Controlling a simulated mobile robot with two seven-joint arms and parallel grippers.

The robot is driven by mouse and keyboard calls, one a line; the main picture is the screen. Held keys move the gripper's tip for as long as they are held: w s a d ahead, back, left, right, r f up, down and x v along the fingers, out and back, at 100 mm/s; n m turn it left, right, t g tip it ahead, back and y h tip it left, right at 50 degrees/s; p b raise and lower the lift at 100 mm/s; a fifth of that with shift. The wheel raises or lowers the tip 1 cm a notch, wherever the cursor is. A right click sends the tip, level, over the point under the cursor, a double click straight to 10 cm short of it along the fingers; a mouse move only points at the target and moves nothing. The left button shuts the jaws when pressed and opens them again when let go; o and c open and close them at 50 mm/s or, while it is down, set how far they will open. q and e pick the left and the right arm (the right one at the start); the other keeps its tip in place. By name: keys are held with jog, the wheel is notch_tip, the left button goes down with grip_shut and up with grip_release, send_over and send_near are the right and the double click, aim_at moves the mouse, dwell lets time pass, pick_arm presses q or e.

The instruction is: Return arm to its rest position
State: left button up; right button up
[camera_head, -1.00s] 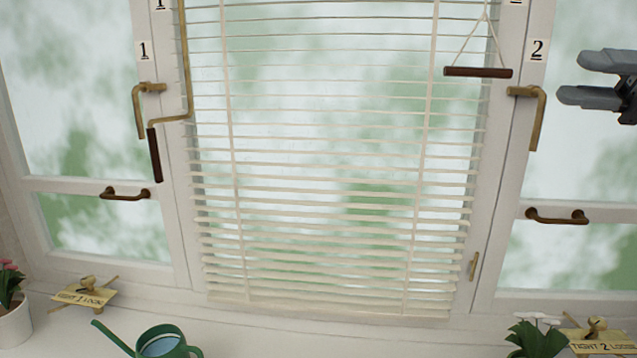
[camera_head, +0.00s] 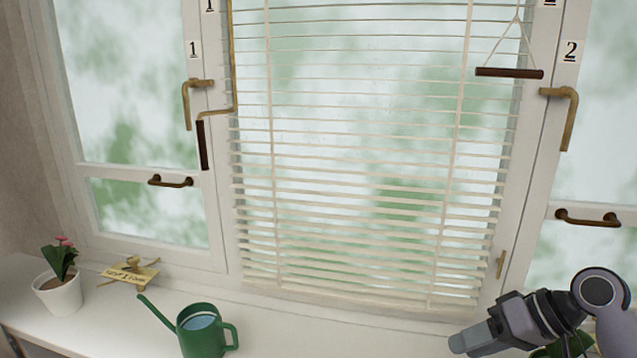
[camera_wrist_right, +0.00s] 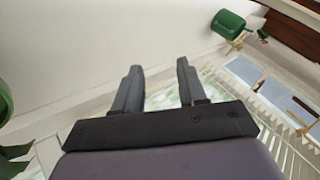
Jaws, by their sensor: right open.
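My right gripper (camera_head: 470,342) is at the lower right of the head view, low by the window sill and right of the green watering can. It holds nothing. In the right wrist view its two grey fingers (camera_wrist_right: 160,72) stand apart with nothing between them. My arm hides most of a green plant at the lower right corner of the head view. My left gripper is in neither view.
Blinds (camera_head: 365,160) hang over the middle window. Brass handles (camera_head: 567,110) and brown pulls (camera_head: 587,217) stick out from the frames.

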jog(key=s+a+f+h, duration=0.3)
jog(key=s+f+h, duration=0.1)
jog(key=s+f, duration=0.95)
jog(key=s+d+f+h, duration=0.15)
jog(key=s+h, duration=0.25)
jog(key=s, duration=0.8)
jog(key=w+a+f+t+y, duration=0.2)
jog(key=w+f+t, duration=0.4)
jog(key=f, duration=0.3)
jog(key=shift+w+a+f+n+t, duration=0.15)
jog(key=shift+a+f+n+t, duration=0.2)
jog(key=shift+a, duration=0.1)
